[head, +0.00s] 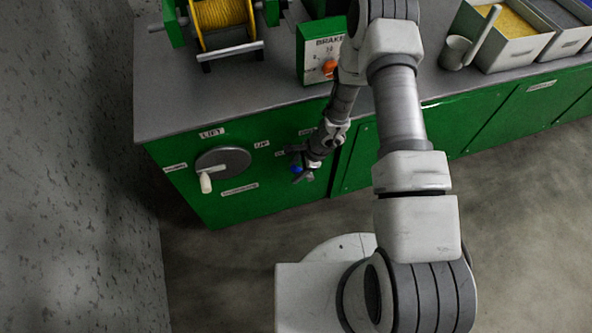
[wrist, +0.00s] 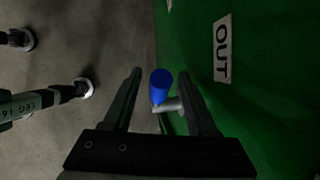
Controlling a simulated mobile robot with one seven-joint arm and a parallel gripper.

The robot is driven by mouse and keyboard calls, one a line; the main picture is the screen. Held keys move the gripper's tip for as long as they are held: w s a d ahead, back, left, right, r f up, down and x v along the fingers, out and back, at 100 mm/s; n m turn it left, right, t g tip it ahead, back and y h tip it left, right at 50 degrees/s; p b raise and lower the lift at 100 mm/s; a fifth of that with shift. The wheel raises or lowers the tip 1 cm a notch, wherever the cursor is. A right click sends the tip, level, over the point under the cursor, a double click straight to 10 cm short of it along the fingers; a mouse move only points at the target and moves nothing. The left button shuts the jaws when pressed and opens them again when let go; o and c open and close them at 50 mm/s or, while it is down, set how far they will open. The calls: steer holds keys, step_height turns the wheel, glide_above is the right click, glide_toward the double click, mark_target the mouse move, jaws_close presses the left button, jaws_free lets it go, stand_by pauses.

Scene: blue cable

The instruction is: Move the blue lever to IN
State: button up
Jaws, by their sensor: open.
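The blue lever shows in the head view as a small blue knob (head: 296,169) low on the green cabinet front, right of the LIFT dial. In the wrist view its blue knob (wrist: 161,83) sits on a grey metal stem beside the green panel. My gripper (wrist: 162,80) is open, with one dark finger on each side of the knob and a gap visible to both. In the head view my gripper (head: 298,164) is at the cabinet front and partly covers the lever. An OUT label (wrist: 222,50) is on the panel right of the knob. No IN label is readable.
A LIFT dial (head: 222,161) with a white handle is left of the lever. On the grey counter (head: 185,100) stand a yellow cable drum (head: 222,14), a green BRAKE box (head: 312,62) and bins (head: 510,52). A grey wall (head: 75,180) rises at left.

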jaws_close()
stand_by(0.3)
stand_by(1.1)
